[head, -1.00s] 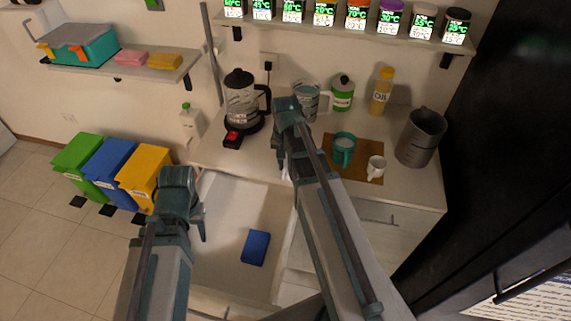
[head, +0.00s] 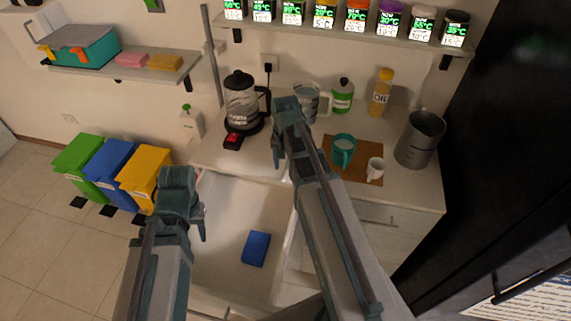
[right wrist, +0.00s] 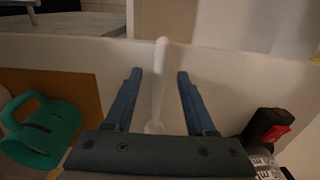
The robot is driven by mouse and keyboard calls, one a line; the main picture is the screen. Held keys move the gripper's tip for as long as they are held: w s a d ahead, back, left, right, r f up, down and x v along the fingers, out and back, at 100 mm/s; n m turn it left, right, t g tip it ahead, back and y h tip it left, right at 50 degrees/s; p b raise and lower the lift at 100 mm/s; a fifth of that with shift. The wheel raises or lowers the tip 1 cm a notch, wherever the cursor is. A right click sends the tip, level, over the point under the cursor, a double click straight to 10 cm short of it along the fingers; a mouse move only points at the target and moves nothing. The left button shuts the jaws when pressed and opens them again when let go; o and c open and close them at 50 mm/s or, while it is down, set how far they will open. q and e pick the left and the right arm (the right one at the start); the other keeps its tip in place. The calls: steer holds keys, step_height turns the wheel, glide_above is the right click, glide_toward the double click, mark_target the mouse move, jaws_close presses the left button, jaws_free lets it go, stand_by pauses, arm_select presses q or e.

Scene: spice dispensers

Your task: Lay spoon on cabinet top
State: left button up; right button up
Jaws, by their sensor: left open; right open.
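A white spoon (right wrist: 158,88) shows in the right wrist view, lying lengthwise between the two fingers of my right gripper (right wrist: 160,74). The fingers are apart with a gap on each side of the spoon. The spoon appears to rest on the pale cabinet top (right wrist: 230,85), one end near its front edge and the other close to my palm. In the head view my right gripper (head: 281,150) hangs over the cabinet top (head: 215,155) and hides the spoon. My left gripper (head: 192,225) is open and empty over the pulled-out drawer.
The open drawer (head: 225,215) holds a blue block (head: 256,248). A coffee maker (head: 243,105) stands left of my right gripper. A teal mug (head: 343,150) and white cup (head: 376,169) sit on a brown mat to its right, with a grey pitcher (head: 420,138) beyond.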

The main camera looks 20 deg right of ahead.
step_height(320, 180, up, 13)
steer(key=p, duration=1.2)
steer(key=s+a+f+n+b, duration=0.1)
steer(key=s+a+n, duration=0.4)
steer(key=a, duration=0.5)
steer(key=s+a+f+n+h+b, duration=0.1)
steer(key=s+a+f+n+b, duration=0.1)
steer(key=s+a+n, duration=0.4)
steer(key=s+a, duration=0.1)
steer(key=a, duration=0.3)
steer(key=shift+s+f, duration=0.25)
steer(key=shift+s, duration=0.15)
